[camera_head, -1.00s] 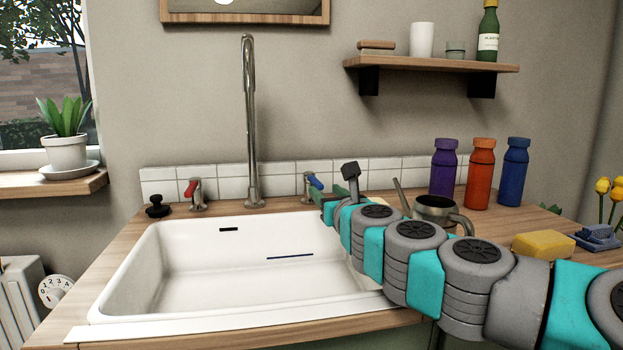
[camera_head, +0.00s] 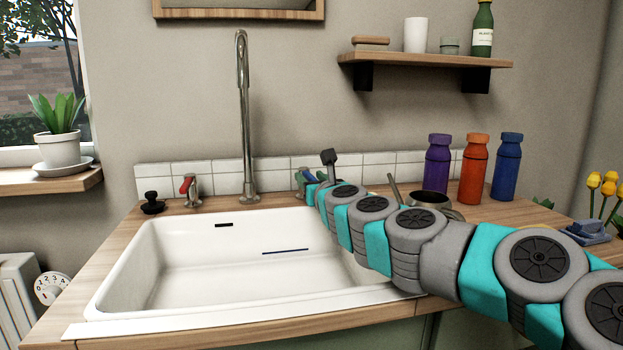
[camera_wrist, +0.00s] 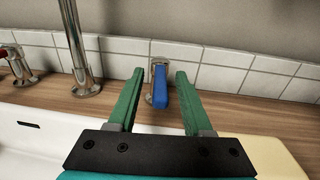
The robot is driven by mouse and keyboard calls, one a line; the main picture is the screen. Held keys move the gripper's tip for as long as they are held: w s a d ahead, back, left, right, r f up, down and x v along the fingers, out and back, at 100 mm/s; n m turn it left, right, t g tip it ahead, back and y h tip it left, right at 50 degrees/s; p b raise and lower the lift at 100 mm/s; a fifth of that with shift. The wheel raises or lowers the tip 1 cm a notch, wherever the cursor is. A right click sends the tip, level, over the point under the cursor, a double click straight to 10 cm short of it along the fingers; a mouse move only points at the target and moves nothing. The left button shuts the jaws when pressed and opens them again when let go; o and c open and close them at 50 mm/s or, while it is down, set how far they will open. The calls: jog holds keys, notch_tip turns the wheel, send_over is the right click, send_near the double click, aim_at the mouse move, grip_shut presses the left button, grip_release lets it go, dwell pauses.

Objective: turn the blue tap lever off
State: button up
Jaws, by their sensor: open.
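The blue tap lever (camera_wrist: 160,88) sits on a short chrome tap body on the wooden counter behind the sink. In the wrist view it lies between the two green fingers of my gripper (camera_wrist: 156,95), with a gap on both sides. The lever points toward my gripper. My gripper is open and holds nothing. In the head view my gripper (camera_head: 308,183) is at the tap, and the blue lever (camera_head: 309,175) is mostly hidden by it. The lower part of the tap is hidden too.
The red tap lever (camera_head: 187,184) and tall chrome spout (camera_head: 245,120) stand to the left. The white sink (camera_head: 150,270) lies in front. A metal watering can (camera_head: 433,201) and purple, orange and blue bottles (camera_head: 473,170) stand to the right. A tiled wall (camera_head: 225,183) is close behind.

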grip_shut()
dwell(1.3)
